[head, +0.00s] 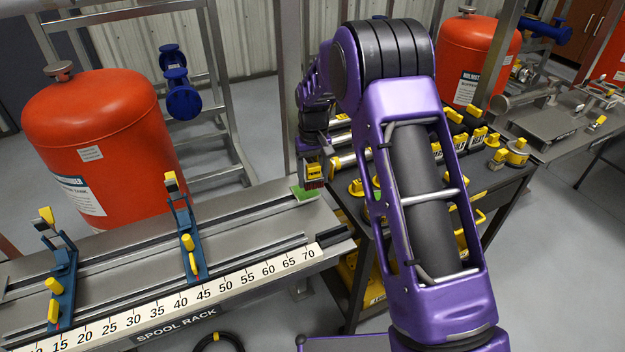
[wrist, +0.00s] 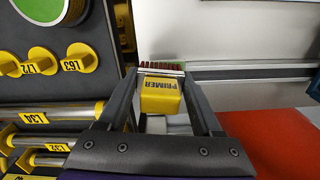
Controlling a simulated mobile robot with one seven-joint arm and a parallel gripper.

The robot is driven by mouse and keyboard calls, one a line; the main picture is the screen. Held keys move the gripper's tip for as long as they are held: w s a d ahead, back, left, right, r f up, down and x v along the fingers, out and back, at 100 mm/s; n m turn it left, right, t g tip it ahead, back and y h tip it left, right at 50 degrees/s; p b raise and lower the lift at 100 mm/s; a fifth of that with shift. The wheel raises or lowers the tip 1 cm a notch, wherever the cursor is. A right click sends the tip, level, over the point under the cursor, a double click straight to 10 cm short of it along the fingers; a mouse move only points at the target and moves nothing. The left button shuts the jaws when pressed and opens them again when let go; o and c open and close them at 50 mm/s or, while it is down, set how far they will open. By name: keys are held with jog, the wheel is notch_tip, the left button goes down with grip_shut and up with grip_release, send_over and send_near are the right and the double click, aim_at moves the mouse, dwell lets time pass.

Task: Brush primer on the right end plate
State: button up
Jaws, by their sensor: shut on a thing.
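My gripper (head: 314,163) is shut on a yellow block-handled brush (head: 314,172) marked PRIMER. In the wrist view the brush (wrist: 161,97) sits between my two fingers (wrist: 165,105), its dark red bristles pointing away from me. In the head view the bristles hang down beside a small green plate (head: 300,194) at the right end of the spool rack. A strip of green also shows just behind the bristles in the wrist view. I cannot tell whether the bristles touch the plate. No primer coat can be made out on it.
The spool rack (head: 228,235) carries a ruler and blue clamp stands (head: 187,240) with yellow knobs. A dark tool cart (head: 500,180) with yellow-tagged tools stands close on the right. A large orange tank (head: 105,140) stands behind the rack. The rack's right half is mostly clear.

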aim_at(313, 165)
jog(key=shift+r, duration=1.75)
